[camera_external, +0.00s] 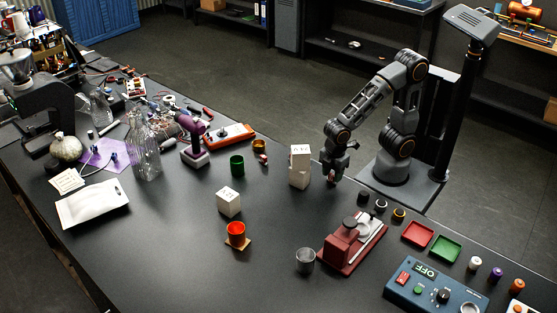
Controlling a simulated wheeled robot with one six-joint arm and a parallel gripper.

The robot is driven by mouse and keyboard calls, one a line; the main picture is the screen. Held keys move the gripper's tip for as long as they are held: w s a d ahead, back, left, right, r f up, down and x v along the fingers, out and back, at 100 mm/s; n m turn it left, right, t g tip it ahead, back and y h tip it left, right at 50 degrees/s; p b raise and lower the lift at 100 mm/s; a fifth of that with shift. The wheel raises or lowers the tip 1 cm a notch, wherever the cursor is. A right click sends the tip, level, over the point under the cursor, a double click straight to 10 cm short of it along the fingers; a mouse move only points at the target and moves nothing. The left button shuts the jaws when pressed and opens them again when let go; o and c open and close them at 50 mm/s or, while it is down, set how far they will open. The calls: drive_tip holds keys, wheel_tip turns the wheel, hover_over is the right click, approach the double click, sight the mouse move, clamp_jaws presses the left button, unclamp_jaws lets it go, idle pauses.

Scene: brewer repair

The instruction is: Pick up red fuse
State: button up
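No red fuse can be made out for certain. Small capped cylinders stand at the right: a white one (474,263), a purple one (496,274) and an orange one (517,286). A small reddish piece (262,158) lies beside a gold cup (260,146).
Glass bottles (146,154) are at the left.

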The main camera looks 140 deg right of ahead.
sight(332, 175)
drive_tip(key=c, duration=0.7)
drive_tip(key=shift+o, duration=0.2)
wheel_tip(332, 175, up, 10)
idle(0.4)
